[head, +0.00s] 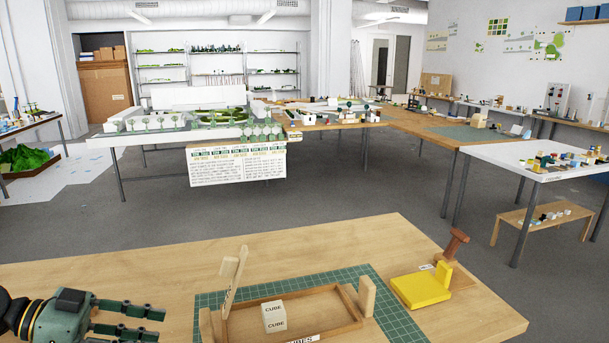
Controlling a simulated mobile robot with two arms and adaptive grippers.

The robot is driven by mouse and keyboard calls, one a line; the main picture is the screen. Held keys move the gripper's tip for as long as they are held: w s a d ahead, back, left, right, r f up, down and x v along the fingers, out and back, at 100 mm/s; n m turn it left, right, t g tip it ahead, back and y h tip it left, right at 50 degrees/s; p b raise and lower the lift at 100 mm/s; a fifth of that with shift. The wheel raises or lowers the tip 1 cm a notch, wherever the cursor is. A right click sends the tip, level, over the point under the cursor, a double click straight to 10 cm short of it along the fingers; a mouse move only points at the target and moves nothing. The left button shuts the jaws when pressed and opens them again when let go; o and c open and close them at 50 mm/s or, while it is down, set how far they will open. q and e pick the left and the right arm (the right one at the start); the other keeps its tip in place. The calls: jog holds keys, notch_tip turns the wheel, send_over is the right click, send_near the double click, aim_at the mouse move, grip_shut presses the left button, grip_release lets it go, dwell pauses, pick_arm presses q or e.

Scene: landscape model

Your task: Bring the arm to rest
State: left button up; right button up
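My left gripper (160,325) is at the bottom left, over the near wooden table (330,242). Its dark green fingers point right, with a gap between them and nothing visible in it. A shallow wooden tray (318,292) lies on a green cutting mat (380,288), to the right of the gripper and apart from it. A pale block labelled CUBE (274,315) sits inside the tray. My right gripper is out of view.
Wooden pieces stand upright at the tray's left (233,280) and right (367,296). The table's back left is clear. Model tables stand beyond a grey floor.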

pick_arm(q)
jog(key=s+d+f+n+y, duration=0.25)
jog(key=s+f, duration=0.35)
jog(key=f, duration=0.3)
jog(key=s+d+f+n+g+y, duration=0.15)
jog(key=s+d+f+y, duration=0.3)
jog(key=f, duration=0.45)
jog(key=s+d+f+n+t+y, duration=0.1)
jog(key=s+d+f+n+y, duration=0.15)
jog(key=s+f, duration=0.55)
jog(key=s+a+n+y, duration=0.2)
jog(key=s+n+y, duration=0.1)
jog(key=s+n, duration=0.15)
notch_tip(320, 180, down, 27)
jog(key=s, duration=0.2)
jog(key=s+a+f+g, duration=0.2)
jog(key=s+a+f, duration=0.1)
jog(key=s+f, duration=1.1)
jog(key=shift+s+f+n, duration=0.3)
jog(key=shift+s+f, duration=0.1)
jog(key=shift+s, duration=0.7)
